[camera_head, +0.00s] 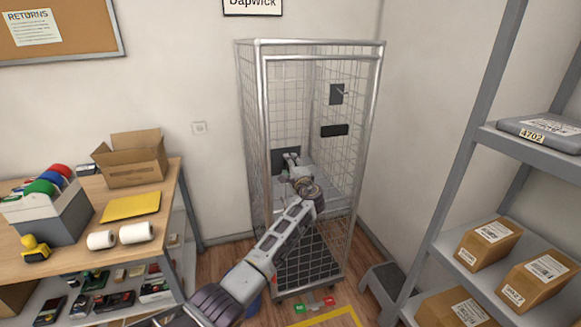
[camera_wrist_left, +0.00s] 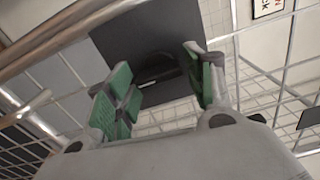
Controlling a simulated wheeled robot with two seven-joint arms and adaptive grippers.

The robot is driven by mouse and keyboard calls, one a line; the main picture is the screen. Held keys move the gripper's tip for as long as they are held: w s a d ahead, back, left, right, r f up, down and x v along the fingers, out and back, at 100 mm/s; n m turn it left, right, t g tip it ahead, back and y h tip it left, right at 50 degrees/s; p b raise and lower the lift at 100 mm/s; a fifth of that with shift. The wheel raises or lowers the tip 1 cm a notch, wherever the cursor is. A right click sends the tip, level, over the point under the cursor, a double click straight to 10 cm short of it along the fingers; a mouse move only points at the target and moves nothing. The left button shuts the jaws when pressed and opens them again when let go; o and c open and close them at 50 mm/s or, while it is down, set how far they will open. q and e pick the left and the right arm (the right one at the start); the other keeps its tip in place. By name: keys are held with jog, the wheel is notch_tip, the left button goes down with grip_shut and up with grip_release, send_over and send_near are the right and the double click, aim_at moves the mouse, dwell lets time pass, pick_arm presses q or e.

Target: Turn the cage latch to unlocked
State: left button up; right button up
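The wire roll cage (camera_head: 375,95) stands against the back wall with its silver frame upright. A dark grey plate (camera_head: 279,158) on its left side lies behind my left gripper (camera_head: 291,158). In the left wrist view this plate (camera_wrist_left: 118,38) carries a low black rounded latch knob (camera_wrist_left: 158,68) with a short white mark. My left gripper (camera_wrist_left: 160,75) is open, its green-padded fingers on either side of the knob. I cannot tell whether the pads touch it. Another grey plate (camera_head: 337,94) with a small lever and a black bar (camera_head: 335,130) sit higher on the cage. My right gripper is not in view.
A wooden counter (camera_head: 160,195) with an open carton (camera_head: 135,160) stands left. A grey shelf rack (camera_head: 470,130) with parcels stands right. A step stool (camera_head: 385,285) is right of the cage. Small red and green pieces (camera_head: 315,306) lie on the floor in front.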

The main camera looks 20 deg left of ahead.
pick_arm(q)
jog(key=shift+o, duration=0.6)
jog(key=v, duration=1.2)
dwell(0.6)
